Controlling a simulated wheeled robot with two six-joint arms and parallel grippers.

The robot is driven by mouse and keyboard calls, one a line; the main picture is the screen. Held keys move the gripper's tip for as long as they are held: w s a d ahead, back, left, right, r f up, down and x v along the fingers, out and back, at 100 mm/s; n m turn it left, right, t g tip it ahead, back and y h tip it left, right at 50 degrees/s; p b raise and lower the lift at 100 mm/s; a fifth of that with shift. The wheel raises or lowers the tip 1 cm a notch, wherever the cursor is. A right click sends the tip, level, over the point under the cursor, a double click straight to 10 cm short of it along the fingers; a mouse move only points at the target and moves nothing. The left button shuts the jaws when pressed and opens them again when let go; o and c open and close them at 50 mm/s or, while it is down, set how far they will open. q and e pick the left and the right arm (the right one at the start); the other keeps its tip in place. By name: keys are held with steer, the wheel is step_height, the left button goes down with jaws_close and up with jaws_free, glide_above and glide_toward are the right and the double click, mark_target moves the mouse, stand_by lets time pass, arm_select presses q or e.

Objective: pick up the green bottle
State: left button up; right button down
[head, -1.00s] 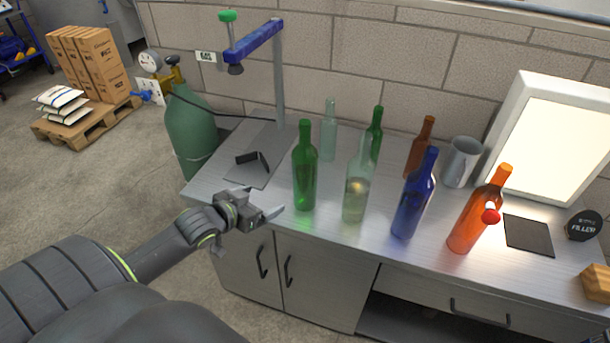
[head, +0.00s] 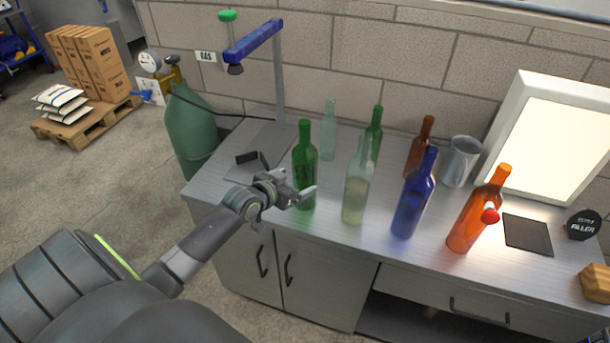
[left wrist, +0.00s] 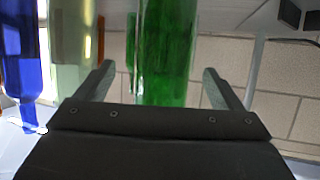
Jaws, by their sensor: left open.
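Two green bottles stand on the metal bench. The nearer green bottle (head: 304,160) is upright at the front left of the bottle group. The other green bottle (head: 376,125) stands farther back, partly behind a clear bottle. My left gripper (head: 298,187) is open at the nearer green bottle, low on its body. In the left wrist view this green bottle (left wrist: 166,45) shows between the two spread fingers, with gaps on both sides. Whether it lies fully inside the jaws is hard to tell. My right gripper is not visible.
A clear bottle (head: 356,190) stands close to the right of the nearer green one. A blue bottle (head: 413,205), an orange bottle (head: 475,220), a brown bottle (head: 420,150) and a metal mug (head: 461,162) stand farther right. A stand (head: 279,80) rises behind left.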

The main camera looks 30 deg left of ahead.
mark_target(300, 149)
arm_select(q)
steer(key=shift+p+x, duration=0.4)
steer(key=shift+x, duration=2.35)
steer(key=shift+a, duration=0.2)
steer(key=shift+r, duration=0.1)
steer(key=c, duration=1.4)
steer(key=shift+r, duration=0.15)
step_height(300, 149, up, 10)
steer(key=shift+f, duration=0.1)
